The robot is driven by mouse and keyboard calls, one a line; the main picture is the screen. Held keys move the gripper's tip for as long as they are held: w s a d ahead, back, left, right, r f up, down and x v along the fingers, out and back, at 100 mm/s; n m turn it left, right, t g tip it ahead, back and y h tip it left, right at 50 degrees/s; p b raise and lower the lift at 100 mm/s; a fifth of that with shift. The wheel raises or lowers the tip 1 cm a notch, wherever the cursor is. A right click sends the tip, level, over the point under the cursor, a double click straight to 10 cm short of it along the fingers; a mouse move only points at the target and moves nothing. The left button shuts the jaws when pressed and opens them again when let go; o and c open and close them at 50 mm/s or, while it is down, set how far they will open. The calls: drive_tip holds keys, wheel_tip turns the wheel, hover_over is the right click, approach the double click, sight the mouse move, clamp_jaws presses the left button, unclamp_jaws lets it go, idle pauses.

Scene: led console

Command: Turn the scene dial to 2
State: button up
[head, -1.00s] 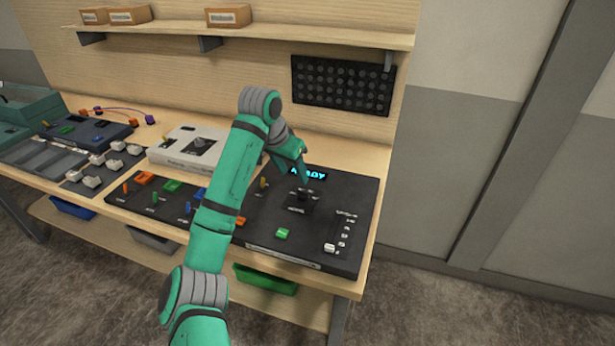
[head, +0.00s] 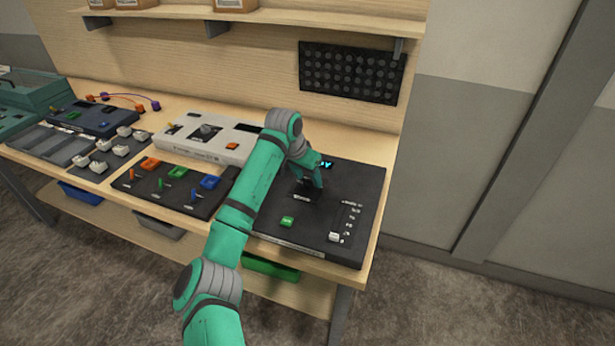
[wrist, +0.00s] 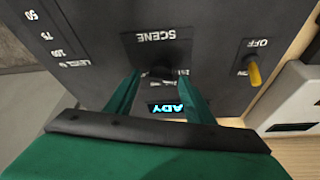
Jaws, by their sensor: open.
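The black LED console (head: 358,195) lies at the right end of the bench. Its dark scene dial (wrist: 158,74) shows in the wrist view beside the upside-down SCENE label (wrist: 163,37). My gripper (wrist: 160,78) is open, with one green finger on each side of the dial. I cannot tell whether the fingers touch it. The dial's pointer and most position marks are hidden or too dark to read. In the head view my gripper (head: 312,184) is low over the console and largely covers the dial. The cyan display (wrist: 167,107) is partly hidden, with "ADY" readable.
A yellow toggle marked OFF (wrist: 254,72) stands beside the dial. A green button (head: 287,221) and a white slider (head: 334,237) sit nearer the console's front. A panel with coloured switches (head: 175,186) and a pale console (head: 206,137) lie to the left.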

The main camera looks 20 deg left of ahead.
drive_tip(key=c, duration=1)
drive_tip(key=shift+c, duration=0.2)
drive_tip(key=m, duration=0.2)
drive_tip(key=m+g+h, duration=0.1)
drive_tip(key=m, duration=0.1)
drive_tip(key=shift+a+m+h, duration=0.1)
drive_tip(key=shift+m+h, duration=0.2)
drive_tip(key=shift+m, duration=0.1)
drive_tip(key=m, duration=0.2)
drive_tip(key=m+g+h, duration=0.1)
drive_tip(key=m, duration=0.1)
drive_tip(key=shift+w+a+m+g, duration=0.1)
drive_tip(key=shift+m+g, duration=0.2)
drive_tip(key=shift+m, duration=0.1)
drive_tip(key=shift+a, duration=0.1)
